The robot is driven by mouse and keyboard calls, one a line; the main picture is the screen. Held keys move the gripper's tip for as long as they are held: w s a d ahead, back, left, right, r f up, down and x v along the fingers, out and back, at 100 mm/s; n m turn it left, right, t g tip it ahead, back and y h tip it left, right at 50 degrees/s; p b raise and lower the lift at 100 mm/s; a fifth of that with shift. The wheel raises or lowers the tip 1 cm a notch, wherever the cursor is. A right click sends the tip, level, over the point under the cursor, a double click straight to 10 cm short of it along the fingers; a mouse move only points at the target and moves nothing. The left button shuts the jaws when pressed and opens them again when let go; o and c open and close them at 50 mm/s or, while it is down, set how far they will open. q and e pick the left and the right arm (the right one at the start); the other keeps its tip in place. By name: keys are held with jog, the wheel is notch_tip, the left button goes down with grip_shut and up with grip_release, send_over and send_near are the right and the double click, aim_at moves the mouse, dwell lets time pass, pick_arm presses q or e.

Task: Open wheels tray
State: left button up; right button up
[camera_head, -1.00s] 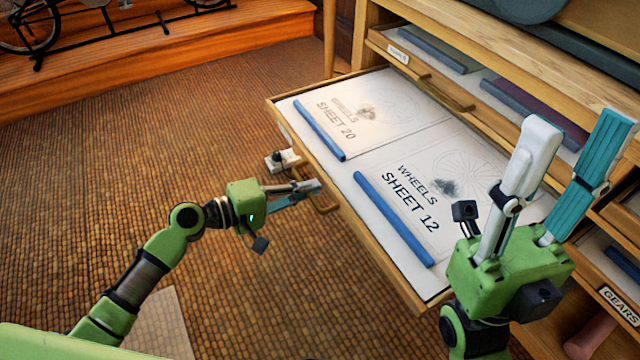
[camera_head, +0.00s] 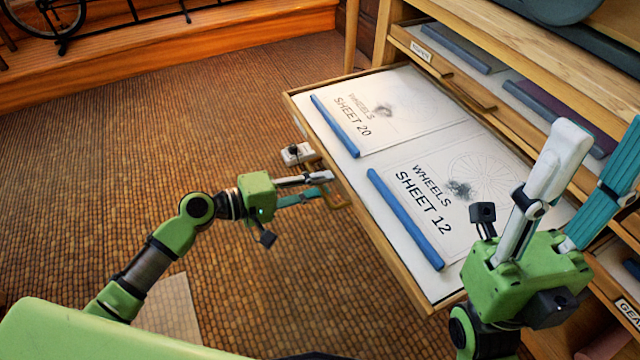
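The wheels tray (camera_head: 400,277) is a wide, shallow wooden drawer, pulled well out of the cabinet. It holds sheets marked WHEELS SHEET 20 (camera_head: 395,118) and WHEELS SHEET 12 (camera_head: 455,180), with a blue bar along the front of each. My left gripper (camera_head: 331,184) is at the brass handle (camera_head: 337,203) on the tray front. Its white and teal fingers are apart, and they partly hide the handle; contact is unclear. My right gripper (camera_head: 607,150) is wide open and empty, raised in front of the tray's right part, with its fingers pointing up.
Above the wheels tray is another labelled drawer (camera_head: 455,75) with blue bars. A GEARS drawer (camera_head: 628,312) is at the lower right. A small white device (camera_head: 298,154) shows beside the tray front. The brown floor (camera_head: 150,140) at left is clear up to a wooden step (camera_head: 200,45).

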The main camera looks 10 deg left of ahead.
pick_arm(q)
jog(key=v, duration=1.1)
jog(key=shift+s+a, duration=0.2)
